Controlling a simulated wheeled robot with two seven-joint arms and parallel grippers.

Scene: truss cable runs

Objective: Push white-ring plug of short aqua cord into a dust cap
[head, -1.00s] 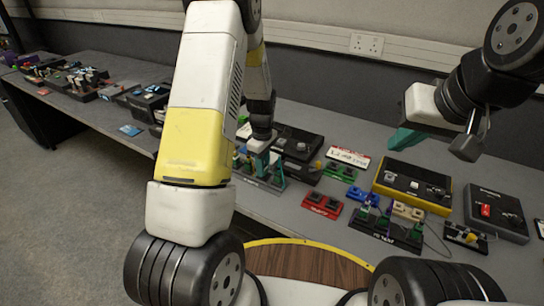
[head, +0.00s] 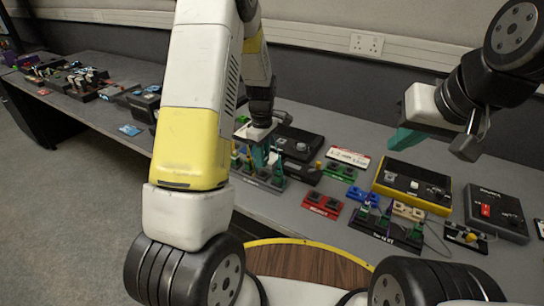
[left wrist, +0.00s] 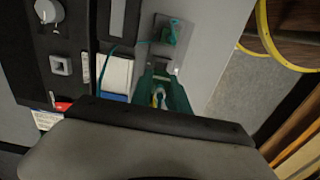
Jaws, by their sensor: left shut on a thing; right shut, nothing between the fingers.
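My left gripper (head: 258,154) is above a dark rack (head: 262,180) in the head view, partly hidden by its own wrist. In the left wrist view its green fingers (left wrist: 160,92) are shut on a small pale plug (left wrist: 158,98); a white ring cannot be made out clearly. A thin aqua cord (left wrist: 112,50) runs from the left to an aqua piece (left wrist: 172,36) seated in a dark block beyond the fingers. I cannot tell which socket is a dust cap. My right gripper (head: 408,138) is shut and empty, high above the bench at right.
A red block (head: 322,205) and another dark rack (head: 388,231) with upright plugs stand along the bench front. A yellow-edged box (head: 412,187) and a dark box with a red switch (head: 497,212) are at right. A black box (head: 298,143) stands behind the left gripper.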

